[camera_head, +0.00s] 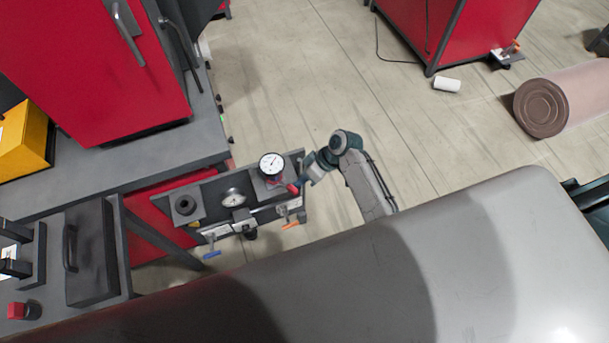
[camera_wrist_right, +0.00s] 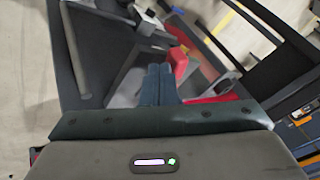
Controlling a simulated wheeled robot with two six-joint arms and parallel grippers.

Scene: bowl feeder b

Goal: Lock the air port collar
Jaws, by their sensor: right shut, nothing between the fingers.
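A small red part (camera_head: 292,188) sits below the red-rimmed gauge; I cannot tell for sure which part is the air port collar. My right gripper (camera_head: 302,182) is at the panel's right end, close beside the red part. In the right wrist view its fingers (camera_wrist_right: 157,70) are shut and empty, with a red part (camera_wrist_right: 178,60) just past the tips. Whether they touch it is unclear. My left gripper is not in view.
A red cabinet (camera_head: 95,65) stands on a grey bench (camera_head: 150,155) behind. The floor (camera_head: 300,80) right of the panel is open.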

